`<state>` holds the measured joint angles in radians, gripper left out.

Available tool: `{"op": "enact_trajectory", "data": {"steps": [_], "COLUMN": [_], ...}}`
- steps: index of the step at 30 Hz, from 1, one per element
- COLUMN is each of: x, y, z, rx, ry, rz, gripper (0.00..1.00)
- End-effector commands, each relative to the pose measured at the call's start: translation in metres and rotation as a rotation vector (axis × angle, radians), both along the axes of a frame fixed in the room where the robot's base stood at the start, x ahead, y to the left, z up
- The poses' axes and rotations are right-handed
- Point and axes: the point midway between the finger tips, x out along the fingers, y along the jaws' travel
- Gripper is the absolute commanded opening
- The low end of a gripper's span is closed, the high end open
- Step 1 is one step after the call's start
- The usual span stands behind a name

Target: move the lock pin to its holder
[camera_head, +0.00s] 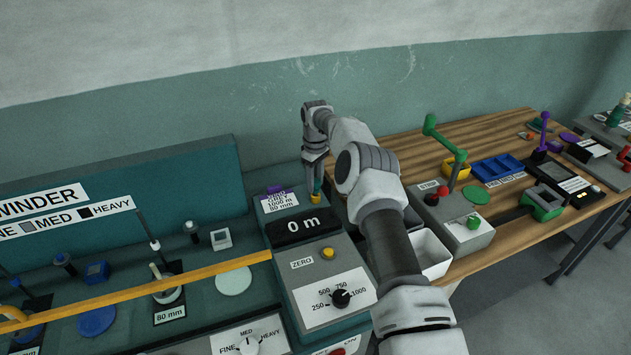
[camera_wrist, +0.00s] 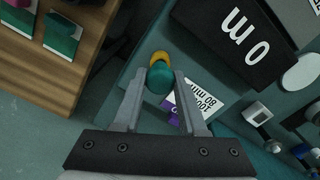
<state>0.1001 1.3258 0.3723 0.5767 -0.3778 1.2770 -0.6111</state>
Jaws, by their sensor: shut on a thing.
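My gripper (camera_head: 316,172) points down behind the grey counter box, at the machine's right rear corner. In the wrist view its two fingers (camera_wrist: 160,84) are shut on a teal round-headed piece (camera_wrist: 160,77), which looks like the lock pin. In the head view a strip of this teal pin (camera_head: 317,185) shows below the fingers. A yellow round part (camera_head: 316,198) sits directly under it, and it also shows past the teal head in the wrist view (camera_wrist: 160,57). I cannot tell whether the yellow part is the holder, or whether the pin is in it or above it.
The counter box with the "0 m" display (camera_head: 303,225) stands close in front. A purple piece (camera_head: 275,189) and a white label (camera_head: 279,202) are just left. A white bin (camera_head: 433,254), a grey control box (camera_head: 462,232) and a wooden bench (camera_head: 405,150) are right.

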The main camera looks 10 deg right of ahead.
Motion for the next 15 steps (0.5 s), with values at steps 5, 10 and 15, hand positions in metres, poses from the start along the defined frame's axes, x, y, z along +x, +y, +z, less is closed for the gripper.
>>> {"op": "enact_trajectory", "data": {"steps": [5, 10, 15], "x": [0.0, 0.0, 0.0], "y": [0.0, 0.0, 0.0], "z": [0.0, -0.004, -0.01], "rx": [0.0, 0.0, 0.0], "ry": [0.0, 0.0, 0.0], "rz": [0.0, 0.0, 0.0], "gripper": [0.0, 0.0, 0.0]}}
